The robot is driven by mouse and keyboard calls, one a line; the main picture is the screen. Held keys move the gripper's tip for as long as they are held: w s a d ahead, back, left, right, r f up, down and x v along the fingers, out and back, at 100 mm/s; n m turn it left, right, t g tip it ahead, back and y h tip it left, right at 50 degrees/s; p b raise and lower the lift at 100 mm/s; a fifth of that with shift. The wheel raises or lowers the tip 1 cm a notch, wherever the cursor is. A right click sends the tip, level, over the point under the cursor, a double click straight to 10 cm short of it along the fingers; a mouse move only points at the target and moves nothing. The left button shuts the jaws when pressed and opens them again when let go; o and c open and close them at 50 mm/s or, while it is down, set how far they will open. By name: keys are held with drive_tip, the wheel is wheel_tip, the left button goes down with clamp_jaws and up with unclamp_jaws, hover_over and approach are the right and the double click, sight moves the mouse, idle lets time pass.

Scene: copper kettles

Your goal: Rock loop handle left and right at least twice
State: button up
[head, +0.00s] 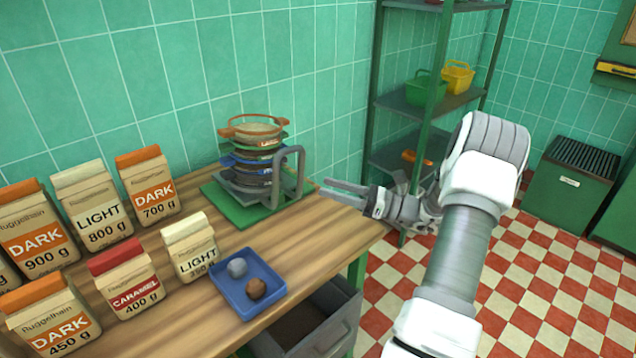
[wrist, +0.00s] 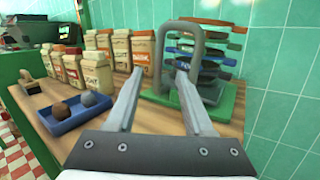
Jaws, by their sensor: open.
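The grey loop handle (head: 301,170) stands upright at the front of a sieve shaker with a stack of round sieves (head: 257,160) on a green base (head: 230,208). My gripper (head: 325,188) is open and empty, to the right of the handle, with a small gap between. In the wrist view my gripper (wrist: 158,74) points at the loop handle (wrist: 179,25), which rises beyond the fingertips. The handle's left leg shows between the fingers, its right leg beyond the right fingertip. The fingers do not appear to touch it.
Several paper bags, such as the dark 700 g one (head: 150,186), stand to the left on the wooden table (head: 330,240). A blue tray (head: 228,297) holds a grey and a brown ball. A green shelf rack (head: 430,130) stands behind my arm.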

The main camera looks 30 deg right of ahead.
drive_tip(key=shift+s+d, duration=0.1)
wheel_tip(320, 180, up, 18)
drive_tip(key=n+g+h+p, duration=1.2)
drive_tip(key=n+g+h, duration=0.2)
drive_tip(key=n, duration=0.1)
hover_over(277, 176)
drive_tip(key=f, duration=0.5)
drive_tip(key=f+b, duration=0.1)
drive_tip(key=f, duration=0.5)
drive_tip(key=w+f+b, duration=0.1)
drive_tip(key=f, duration=0.5)
drive_tip(key=shift+d, duration=0.2)
clamp_jaws()
